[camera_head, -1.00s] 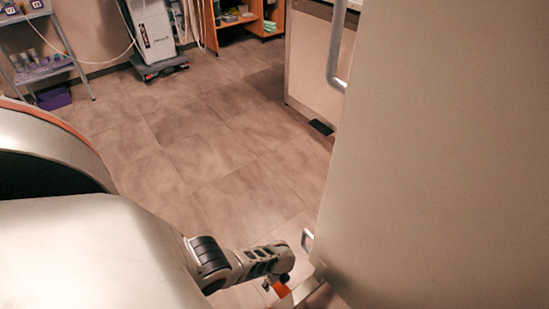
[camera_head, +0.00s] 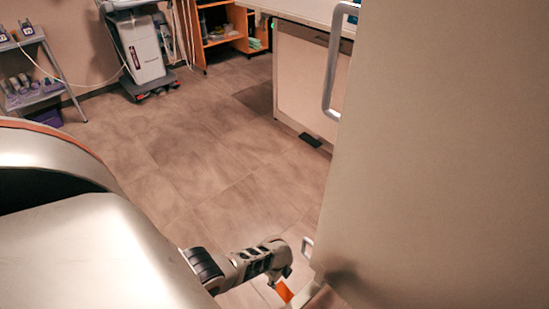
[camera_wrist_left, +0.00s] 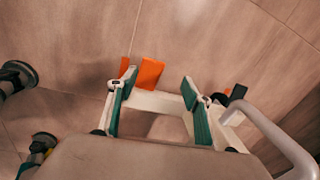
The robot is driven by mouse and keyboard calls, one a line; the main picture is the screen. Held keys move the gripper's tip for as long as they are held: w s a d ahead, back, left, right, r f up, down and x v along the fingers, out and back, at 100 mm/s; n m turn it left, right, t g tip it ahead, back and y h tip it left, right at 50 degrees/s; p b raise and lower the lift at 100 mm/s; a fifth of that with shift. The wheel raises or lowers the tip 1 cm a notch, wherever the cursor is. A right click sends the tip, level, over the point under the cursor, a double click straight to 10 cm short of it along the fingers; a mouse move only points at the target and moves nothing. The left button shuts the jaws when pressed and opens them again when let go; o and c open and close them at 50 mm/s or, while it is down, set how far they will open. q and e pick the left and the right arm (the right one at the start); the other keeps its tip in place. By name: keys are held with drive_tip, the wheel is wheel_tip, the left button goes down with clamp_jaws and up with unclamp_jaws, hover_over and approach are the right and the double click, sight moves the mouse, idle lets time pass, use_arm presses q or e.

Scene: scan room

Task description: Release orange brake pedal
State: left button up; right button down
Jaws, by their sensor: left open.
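My left gripper (camera_head: 284,274) is low beside the large beige panel, at the lower middle of the head view. An orange brake pedal (camera_head: 284,291) shows just below its fingers. In the left wrist view the gripper (camera_wrist_left: 158,83) is open, with its two teal-padded fingers apart. The orange pedal (camera_wrist_left: 150,73) shows between and beyond the fingertips, nearer the left finger. Contact cannot be told. A second orange piece (camera_wrist_left: 125,66) is partly hidden behind the left finger. Another small orange piece (camera_wrist_left: 228,91) shows past the right finger. My right gripper is not in view.
The beige panel (camera_head: 440,160) fills the right of the head view. A pale frame bar (camera_wrist_left: 160,103) crosses behind the fingers, and a grey handle (camera_wrist_left: 268,130) curves at right. A cabinet (camera_head: 305,85) and wheeled machine (camera_head: 140,50) stand farther back. The floor (camera_head: 190,150) between is clear.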

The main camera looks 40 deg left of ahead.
use_arm(q)
drive_tip(key=s+d+r+n+t+p, duration=0.2)
drive_tip(key=r+n+p, duration=0.1)
drive_tip(key=r, duration=0.5)
drive_tip(key=s+d+r+n+t+h+p, duration=0.1)
drive_tip(key=s+d+r+n+t+p, duration=0.1)
drive_tip(key=r, duration=0.7)
drive_tip(key=s+d+r+n+t+p, duration=0.2)
drive_tip(key=s+r+n+t+p, duration=0.1)
drive_tip(key=r, duration=0.5)
drive_tip(key=shift+s+d+r+n+t+p, duration=0.3)
drive_tip(key=shift+s+d+r+n+p, duration=0.1)
drive_tip(key=shift+n+p, duration=0.2)
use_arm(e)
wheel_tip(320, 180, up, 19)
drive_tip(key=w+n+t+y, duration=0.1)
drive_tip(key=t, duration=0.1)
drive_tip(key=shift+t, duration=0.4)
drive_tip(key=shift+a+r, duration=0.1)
